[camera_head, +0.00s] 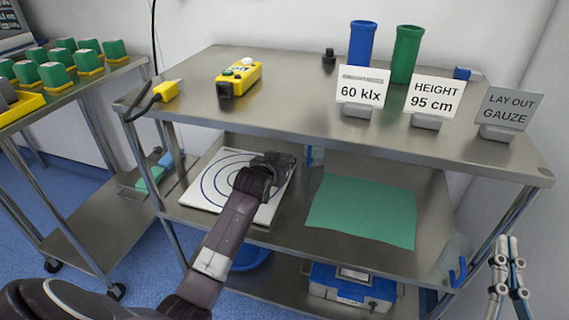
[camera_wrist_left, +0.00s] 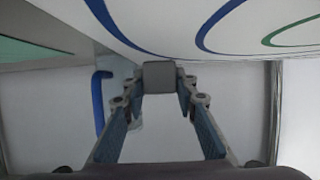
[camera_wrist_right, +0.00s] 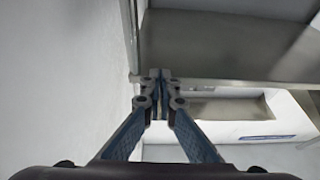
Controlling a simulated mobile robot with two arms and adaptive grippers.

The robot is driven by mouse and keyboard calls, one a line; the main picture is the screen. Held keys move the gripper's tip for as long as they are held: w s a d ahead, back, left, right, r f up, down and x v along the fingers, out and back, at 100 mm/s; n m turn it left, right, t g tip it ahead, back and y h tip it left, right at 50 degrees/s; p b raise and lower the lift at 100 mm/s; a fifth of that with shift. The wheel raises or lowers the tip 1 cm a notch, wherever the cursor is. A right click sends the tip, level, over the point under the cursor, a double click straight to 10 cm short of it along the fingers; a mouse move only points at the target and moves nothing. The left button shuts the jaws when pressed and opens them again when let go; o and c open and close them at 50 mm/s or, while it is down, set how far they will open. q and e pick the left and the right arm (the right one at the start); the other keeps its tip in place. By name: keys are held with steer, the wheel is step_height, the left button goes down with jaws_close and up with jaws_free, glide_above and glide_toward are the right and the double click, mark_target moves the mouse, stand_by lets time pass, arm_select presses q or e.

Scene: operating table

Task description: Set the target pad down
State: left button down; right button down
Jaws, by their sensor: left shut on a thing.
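The target pad (camera_head: 208,195) is a white square board with dark blue rings, at the left end of the cart's middle shelf (camera_head: 283,228). It looks nearly flat; I cannot tell whether it touches the shelf. My left gripper (camera_head: 285,162) is at the pad's right part, and the arm covers some rings. In the left wrist view the pad (camera_wrist_left: 215,22) fills the top, and the left gripper (camera_wrist_left: 158,80) is shut on a small grey block at its edge. My right gripper (camera_head: 507,240) is empty, with fingertips together (camera_wrist_right: 159,75), right of the cart.
A green sheet (camera_head: 363,210) lies on the shelf right of the pad. The top shelf holds a yellow device (camera_head: 239,78), blue (camera_head: 362,44) and green (camera_head: 406,54) cups and signs, including "60 klx" (camera_head: 361,92). A blue box (camera_head: 352,286) stands below. A blue hook (camera_head: 457,271) is at the right.

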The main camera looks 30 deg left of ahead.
arm_select(q)
steer(key=shift+f, duration=0.35)
steer(key=c, duration=1.5)
jaws_free()
steer(key=shift+f, duration=0.1)
steer(key=shift+c, duration=0.2)
arm_select(e)
steer(key=shift+s+r+t, duration=0.2)
steer(key=shift+r+t, duration=0.05)
steer(key=shift+r, duration=0.25)
steer(key=shift+s+r+t, duration=0.2)
steer(key=shift+r+t, duration=0.05)
steer(key=shift+r, duration=0.2)
arm_select(q)
steer(key=shift+s, duration=0.1)
